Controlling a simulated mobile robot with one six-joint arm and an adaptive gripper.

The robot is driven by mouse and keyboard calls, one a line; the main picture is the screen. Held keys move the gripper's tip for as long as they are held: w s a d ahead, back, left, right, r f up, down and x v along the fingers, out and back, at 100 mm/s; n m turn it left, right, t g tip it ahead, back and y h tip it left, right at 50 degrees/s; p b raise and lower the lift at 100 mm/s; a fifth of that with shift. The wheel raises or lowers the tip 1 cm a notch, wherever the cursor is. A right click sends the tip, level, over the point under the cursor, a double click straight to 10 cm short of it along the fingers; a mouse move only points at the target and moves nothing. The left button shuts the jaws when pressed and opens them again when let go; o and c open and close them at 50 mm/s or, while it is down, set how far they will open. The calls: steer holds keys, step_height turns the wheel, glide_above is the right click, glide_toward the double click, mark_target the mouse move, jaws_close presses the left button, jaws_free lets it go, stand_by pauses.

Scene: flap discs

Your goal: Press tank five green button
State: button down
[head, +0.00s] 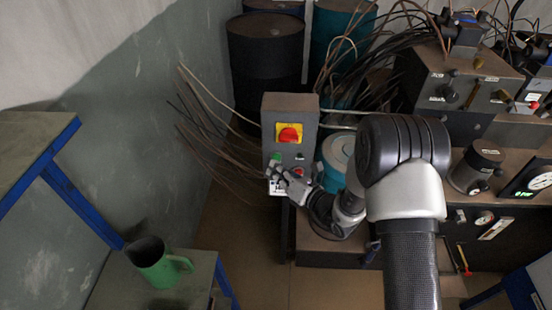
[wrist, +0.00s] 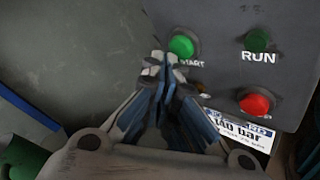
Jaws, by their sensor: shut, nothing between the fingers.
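The control box (head: 290,112) is a grey upright panel with a red rotary switch on a yellow plate (head: 289,133). In the wrist view it carries a bright green button (wrist: 182,46) marked START, a dark green RUN lamp (wrist: 257,40) and a red button (wrist: 254,103). The green button shows small in the head view (head: 275,158). My gripper (wrist: 160,60) is shut and empty, its tips just left of and below the green button in the wrist view. I cannot tell whether they touch it. No number for the tank is readable.
Loose cables (head: 215,135) hang left of the box. Dark drums (head: 266,60) stand behind it. A green jug (head: 160,262) sits on a low shelf at lower left. Machines with gauges (head: 485,220) fill the right side.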

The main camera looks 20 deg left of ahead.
steer(key=shift+w+a, duration=0.15)
steer(key=shift+w, duration=0.5)
stand_by(0.8)
steer(key=shift+s+d, duration=0.2)
steer(key=shift+s, duration=0.65)
steer(key=s, duration=0.2)
steer(key=s+d, duration=0.1)
steer(key=s, duration=0.2)
steer(key=shift+d, duration=0.1)
steer(key=shift+r, duration=0.1)
stand_by(0.7)
